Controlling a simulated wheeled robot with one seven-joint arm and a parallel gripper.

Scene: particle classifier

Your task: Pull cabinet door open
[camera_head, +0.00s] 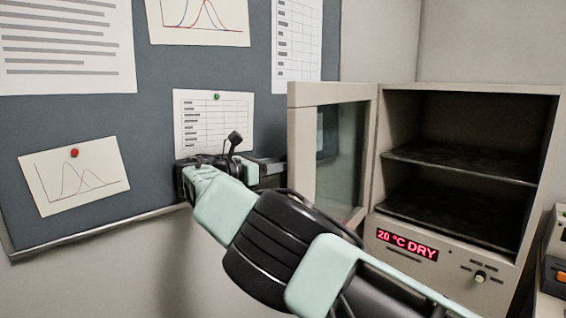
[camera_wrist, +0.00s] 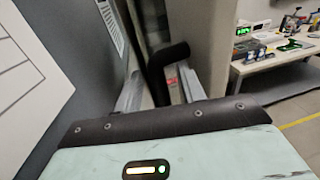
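The beige cabinet (camera_head: 470,240) stands at the right of the head view. Its door (camera_head: 300,150), with a glass window, is swung wide open to the left, and the dark shelves inside show. My gripper (camera_head: 272,165) is at the outer side of the door, close to its free edge. In the wrist view the two grey fingers (camera_wrist: 160,92) stand apart. A black handle bar (camera_wrist: 154,75) with a bent end shows between and beyond them, with a gap to its right. Whether a finger touches the handle is hard to tell.
A grey pinboard (camera_head: 150,120) with pinned papers is on the wall behind and left of my arm, close to the gripper. The cabinet display (camera_head: 407,244) reads 20 °C DRY. A bench (camera_wrist: 275,60) with equipment shows at the right of the wrist view.

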